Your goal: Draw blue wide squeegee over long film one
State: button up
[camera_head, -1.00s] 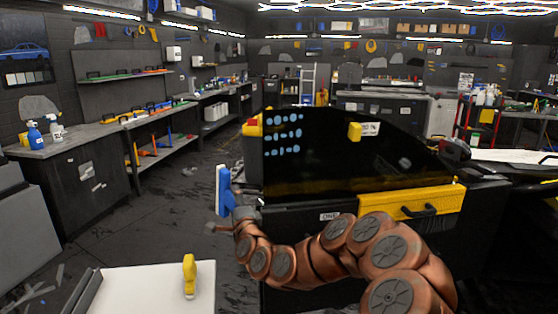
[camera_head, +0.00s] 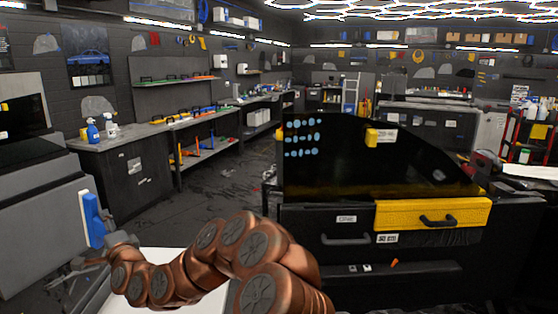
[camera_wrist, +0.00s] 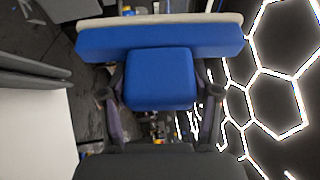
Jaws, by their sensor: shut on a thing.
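A blue wide squeegee (camera_head: 92,220) with a pale edge strip stands upright at the left of the head view. My gripper (camera_wrist: 158,92) is shut on its blue block handle, with one finger on each side in the wrist view; the squeegee (camera_wrist: 160,40) spans the top there. A dark, curved-top window panel (camera_head: 370,165) stands on a black cabinet, with light blue spots at its upper left. I cannot tell a separate film edge on it. The squeegee is apart from the panel, well to its left. A label on the cabinet seems to read "ONE" (camera_head: 347,219).
The black cabinet (camera_head: 340,285) has a yellow drawer front (camera_head: 432,213) with a protruding handle. A yellow block (camera_head: 371,137) sits on the panel. A white surface (camera_head: 160,254) lies low behind my arm. Grey units (camera_head: 35,190) stand at left. Floor between the benches and cabinet is open.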

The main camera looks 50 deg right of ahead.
jog(key=s+d+r+m+g+h+b, duration=0.1)
jog(key=s+d+r+m+h, duration=0.2)
jog(key=d, duration=0.7)
jog(key=s+d+r+m+g+h, duration=0.1)
jog(key=s+d+g+h, duration=0.2)
jog(key=d, duration=0.7)
jog(key=s+d+r+m+h+b, duration=0.1)
jog(key=s+d+r+m+h, duration=0.25)
jog(key=d, duration=0.55)
jog(key=s+d+r+m+g+h+b, duration=0.1)
jog(key=s+d+r+m+g+h, duration=0.15)
jog(key=s+d, duration=0.5)
jog(key=s+d+r+m+g+h, duration=0.2)
jog(key=s+d+g+h, duration=0.15)
jog(key=s+d, duration=0.45)
jog(key=s+d+r+m+g+h+b, duration=0.1)
jog(key=s+d+r+m+g+h, duration=0.1)
jog(key=s+d+g, duration=0.5)
jog(key=shift+w+d+r+t+p, duration=0.25)
jog(key=shift+w+d+t+p, duration=0.15)
jog(key=shift+d+t+p, duration=0.35)
jog(key=shift+w+d+r+t+p, duration=0.3)
jog(key=shift+d+t+p, duration=0.25)
jog(key=shift+t+p, duration=0.35)
jog(key=shift+w+d, duration=0.4)
jog(key=shift+w, duration=0.05)
jog(key=shift+r, duration=0.1)
